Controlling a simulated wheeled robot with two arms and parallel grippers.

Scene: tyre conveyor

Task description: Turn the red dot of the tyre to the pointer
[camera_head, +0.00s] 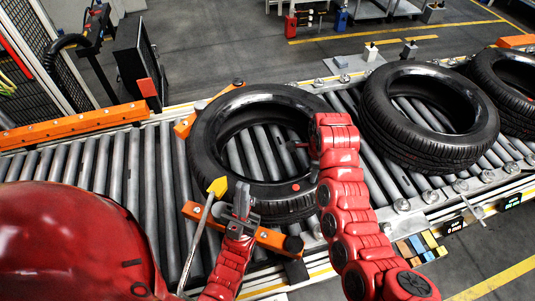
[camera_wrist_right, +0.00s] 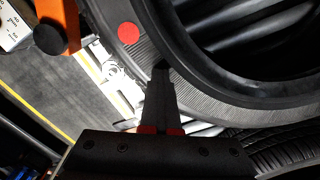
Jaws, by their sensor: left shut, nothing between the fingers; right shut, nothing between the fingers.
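The black tyre (camera_head: 213,120) lies flat on the rollers. Its red dot (camera_head: 295,187) is on the front right of its upper sidewall; it also shows in the right wrist view (camera_wrist_right: 128,33). The yellow pointer (camera_head: 217,187) is at the tyre's front left, so the dot lies well to its right. My left gripper (camera_head: 242,190) is shut and empty at the tyre's front edge, just right of the pointer; contact is unclear. My right gripper (camera_head: 299,145) is shut and empty over the tyre's right inner edge. Its fingertips (camera_wrist_right: 160,68) show near the dot, against the sidewall.
A second tyre (camera_head: 375,105) lies close on the right, with a third tyre (camera_head: 487,68) beyond it. Orange guides (camera_head: 270,239) flank the first tyre. An orange rail (camera_head: 75,126) and a monitor (camera_head: 137,62) stand behind left. The rollers (camera_head: 90,160) at left are bare.

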